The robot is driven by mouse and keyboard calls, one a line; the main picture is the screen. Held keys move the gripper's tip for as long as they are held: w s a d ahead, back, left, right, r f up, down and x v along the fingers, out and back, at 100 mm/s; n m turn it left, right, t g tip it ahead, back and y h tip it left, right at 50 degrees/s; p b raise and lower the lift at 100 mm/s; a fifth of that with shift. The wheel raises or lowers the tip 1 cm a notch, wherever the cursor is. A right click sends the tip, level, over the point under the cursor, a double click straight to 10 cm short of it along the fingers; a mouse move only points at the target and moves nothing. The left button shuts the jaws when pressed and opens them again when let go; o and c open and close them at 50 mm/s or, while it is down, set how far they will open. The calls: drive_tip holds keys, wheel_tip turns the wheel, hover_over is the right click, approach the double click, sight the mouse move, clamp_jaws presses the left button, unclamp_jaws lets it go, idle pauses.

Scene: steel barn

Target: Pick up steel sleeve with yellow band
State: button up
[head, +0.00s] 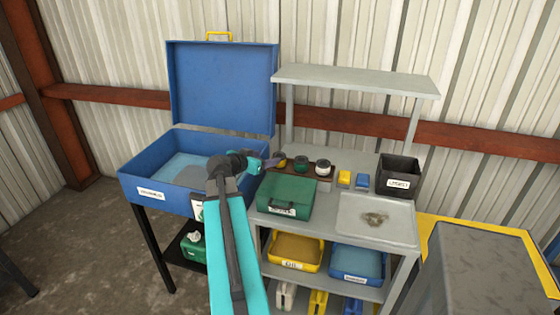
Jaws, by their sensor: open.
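A small round dark sleeve with a yellow band (282,162) stands at the left end of a brown rack on the grey bench, in the head view. My gripper (275,160) is at the end of my teal arm, right beside this sleeve on its left. It is open. The fingers are small and dark here and overlap part of the sleeve, so I cannot tell whether they are around it or touching it. A similar piece with a green band (301,163) and one with a pale body and a red mark (323,168) stand to the right on the rack.
A blue parts washer (150,191) with raised lid stands left. On the bench are a green case (285,196), a grey tray (395,227) with a small item, a black bin (398,178), and small yellow (344,177) and blue (362,181) blocks. A shelf (355,80) overhangs the back.

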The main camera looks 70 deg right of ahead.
sight(279, 155)
drive_tip(key=p+x, duration=0.1)
drive_tip(key=x, duration=0.3)
drive_tip(key=shift+d, duration=0.3)
drive_tip(key=shift+s+d+f, duration=0.25)
drive_tip(key=shift+d+f, duration=0.2)
drive_tip(key=shift+d, duration=0.15)
drive_tip(key=shift+d+p, duration=0.1)
drive_tip(key=shift+p, duration=0.25)
drive_tip(key=shift+s+d+f+p, duration=0.1)
drive_tip(key=shift+s+d+p, duration=0.05)
drive_tip(key=shift+d+p, duration=0.3)
drive_tip(key=shift+f+p+x, duration=0.2)
drive_tip(key=shift+p+x, duration=0.65)
drive_tip(key=shift+x, duration=1.2)
drive_tip(key=shift+s+a, duration=0.1)
drive_tip(key=shift+a, duration=0.05)
drive_tip(key=c, duration=1.3)
drive_tip(key=shift+r, duration=0.1)
drive_tip(key=shift+c, duration=0.2)
